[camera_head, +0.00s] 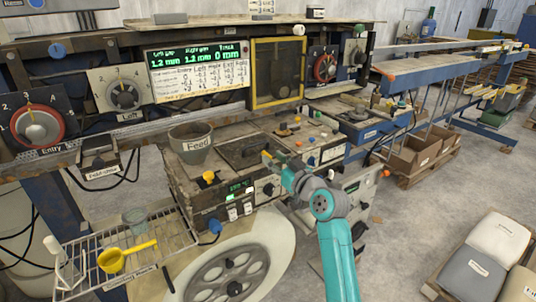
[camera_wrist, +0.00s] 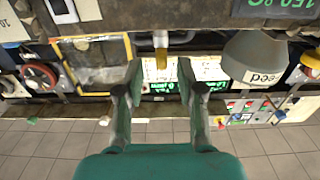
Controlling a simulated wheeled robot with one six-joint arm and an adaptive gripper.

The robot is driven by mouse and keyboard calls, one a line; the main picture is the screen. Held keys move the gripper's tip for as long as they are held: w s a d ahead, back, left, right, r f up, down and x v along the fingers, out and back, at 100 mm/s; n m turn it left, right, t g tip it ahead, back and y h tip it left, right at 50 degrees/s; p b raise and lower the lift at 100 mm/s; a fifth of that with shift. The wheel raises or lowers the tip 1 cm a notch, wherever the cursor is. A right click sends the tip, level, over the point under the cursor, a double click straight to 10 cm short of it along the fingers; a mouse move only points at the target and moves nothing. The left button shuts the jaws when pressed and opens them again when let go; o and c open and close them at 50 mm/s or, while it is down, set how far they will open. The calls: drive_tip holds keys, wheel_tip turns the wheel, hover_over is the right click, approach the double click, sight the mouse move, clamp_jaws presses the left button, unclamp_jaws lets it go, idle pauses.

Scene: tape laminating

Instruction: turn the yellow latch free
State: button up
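The yellow latch (camera_wrist: 161,60) is a small yellow piece on a short grey stem, seen in the wrist view at the edge of a dark worn surface. It lies in line with the gap between my fingers. My gripper (camera_wrist: 160,75) is open, one finger on each side of that gap; I see no clear contact. In the head view, my gripper (camera_head: 272,162) is at the front of the worn machine right of the grey feed pot. A small yellow patch shows at its tip there, too small to tell its turn.
The feed pot (camera_head: 192,143) stands left of my gripper, with a yellow knob (camera_head: 208,177) below it. A yellow-framed window (camera_head: 277,73) is behind. A wire rack (camera_head: 120,255) with a yellow scoop (camera_head: 113,260) stands at lower left. A white-rimmed wheel (camera_head: 225,268) is below.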

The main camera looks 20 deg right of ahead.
sight(271, 157)
drive_tip(key=shift+x, duration=2.2)
drive_tip(key=shift+a, duration=0.1)
clamp_jaws()
